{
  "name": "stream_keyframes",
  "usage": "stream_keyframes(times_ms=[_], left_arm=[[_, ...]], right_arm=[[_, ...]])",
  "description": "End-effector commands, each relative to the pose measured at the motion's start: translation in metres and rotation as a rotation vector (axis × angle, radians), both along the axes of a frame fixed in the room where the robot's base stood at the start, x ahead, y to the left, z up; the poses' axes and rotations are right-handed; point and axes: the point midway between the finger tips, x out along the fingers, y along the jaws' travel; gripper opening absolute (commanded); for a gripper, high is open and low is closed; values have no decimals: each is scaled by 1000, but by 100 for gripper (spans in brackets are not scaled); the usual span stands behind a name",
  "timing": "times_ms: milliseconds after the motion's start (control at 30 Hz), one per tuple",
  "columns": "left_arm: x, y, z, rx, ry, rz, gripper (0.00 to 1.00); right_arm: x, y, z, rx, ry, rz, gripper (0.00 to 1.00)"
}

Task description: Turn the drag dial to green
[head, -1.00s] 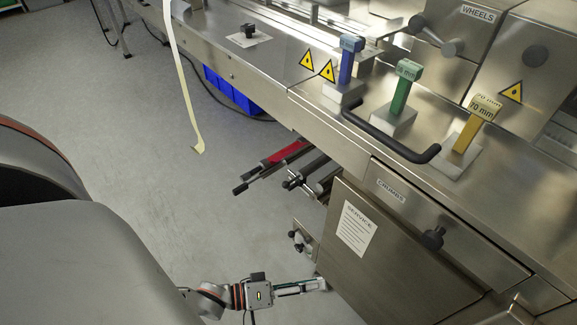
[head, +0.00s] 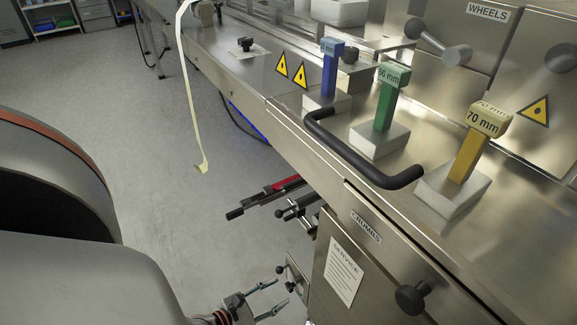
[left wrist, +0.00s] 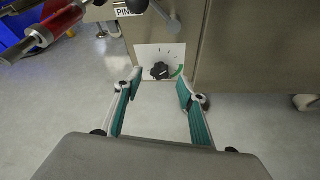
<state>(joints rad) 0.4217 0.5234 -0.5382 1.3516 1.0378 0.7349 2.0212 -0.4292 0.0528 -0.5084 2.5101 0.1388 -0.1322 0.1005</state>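I cannot tell clearly where the knob points. In the head view a small dark knob on a plate (head: 293,284), seen nearly edge-on, appears to be the same dial. My left gripper (left wrist: 160,85) is open and empty, its teal-padded fingers spread to either side of the dial, which lies beyond the tips. In the head view my left gripper (head: 282,292) is low, just left of that plate. My right gripper is out of view.
A red-sleeved bar (head: 285,184) and black-ended rods stick out above the dial. The crumbs drawer (head: 385,255) and service panel (head: 335,270) are to its right. A black handle (head: 360,160) and three size blocks are on the machine top. Floor at left is clear.

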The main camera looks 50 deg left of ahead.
Motion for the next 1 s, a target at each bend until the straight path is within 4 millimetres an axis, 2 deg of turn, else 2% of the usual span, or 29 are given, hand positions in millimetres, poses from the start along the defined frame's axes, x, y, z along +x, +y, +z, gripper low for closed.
stream_keyframes(times_ms=[100, 300, 633, 667, 800, 1000], left_arm=[[15, 0, -10, 0, 4, -1, 40], [34, 1, -17, 2, 5, -2, 40], [40, 1, -16, 2, 2, -3, 40], [40, 1, -16, 2, 2, -3, 37], [40, 1, -16, 2, 2, -3, 2], [40, 1, -16, 5, 1, -3, 2]], right_arm=[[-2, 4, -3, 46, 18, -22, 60], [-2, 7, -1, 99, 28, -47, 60], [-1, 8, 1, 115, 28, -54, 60], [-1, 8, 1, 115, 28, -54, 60], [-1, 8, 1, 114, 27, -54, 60], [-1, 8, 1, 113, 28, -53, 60]])
